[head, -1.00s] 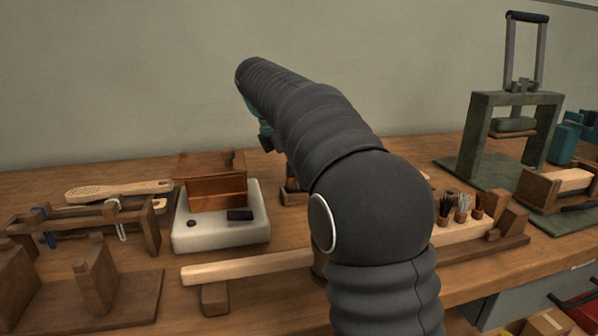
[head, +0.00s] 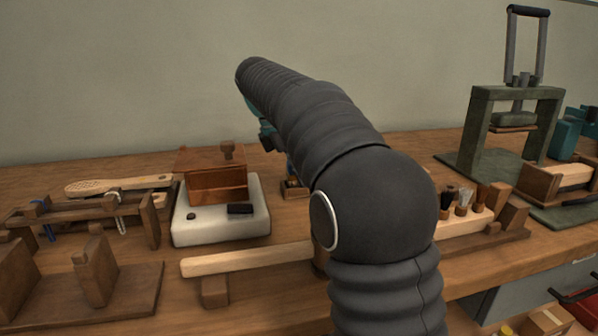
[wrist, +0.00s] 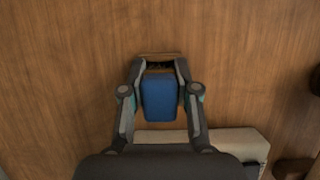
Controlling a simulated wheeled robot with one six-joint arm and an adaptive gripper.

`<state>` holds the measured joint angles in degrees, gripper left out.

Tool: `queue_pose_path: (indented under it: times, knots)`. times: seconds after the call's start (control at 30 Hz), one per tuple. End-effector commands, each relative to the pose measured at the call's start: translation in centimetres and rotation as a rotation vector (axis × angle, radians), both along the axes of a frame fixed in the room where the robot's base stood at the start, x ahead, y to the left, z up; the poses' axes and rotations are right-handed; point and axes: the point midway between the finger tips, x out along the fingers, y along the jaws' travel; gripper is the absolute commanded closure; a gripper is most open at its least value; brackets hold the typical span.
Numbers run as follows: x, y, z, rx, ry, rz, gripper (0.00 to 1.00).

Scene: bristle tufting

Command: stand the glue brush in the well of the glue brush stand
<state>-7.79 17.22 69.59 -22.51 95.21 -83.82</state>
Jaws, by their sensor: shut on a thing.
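My gripper (wrist: 160,72) is shut on a blue block-like part in the wrist view, which I take to be the handle of the glue brush (wrist: 160,98). Its lower end and bristles are hidden. Just beyond it shows a brown wooden rim with a dark hollow, likely the glue brush stand (wrist: 158,55). I cannot tell whether the brush is inside the well or above it. In the head view, a small wooden stand (head: 296,190) shows partly behind my arm, with a bit of blue just above it. My fingertips are mostly hidden there.
A white slab (head: 180,232) with a brown wooden box (head: 217,184) stands left of the stand. A pale wooden bar (head: 240,259) lies in front. A rack of several brushes (head: 465,221) and a green press (head: 482,135) are at the right.

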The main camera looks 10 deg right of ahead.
Motion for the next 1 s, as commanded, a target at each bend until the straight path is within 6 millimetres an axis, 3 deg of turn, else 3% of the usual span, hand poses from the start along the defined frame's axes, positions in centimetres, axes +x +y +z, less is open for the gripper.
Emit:
queue_pose_path:
  times: [0.03,0.17,0.2,0.3,0.77,0.9,1.0]
  knots:
    - [-0.06,0.07,-1.26,0.003,0.026,-0.002,1.00]
    - [-0.07,0.08,-1.33,0.004,0.027,-0.003,1.00]
    - [-0.07,0.08,-1.34,0.004,0.028,-0.003,0.64]
    - [-0.07,0.10,-1.37,0.004,0.027,-0.003,0.40]
    - [-0.02,0.36,-0.95,0.004,0.019,0.003,0.40]
    - [-0.02,0.24,-0.86,0.003,0.017,0.002,0.09]
    - [-0.03,0.12,-0.78,0.003,0.015,0.000,0.09]
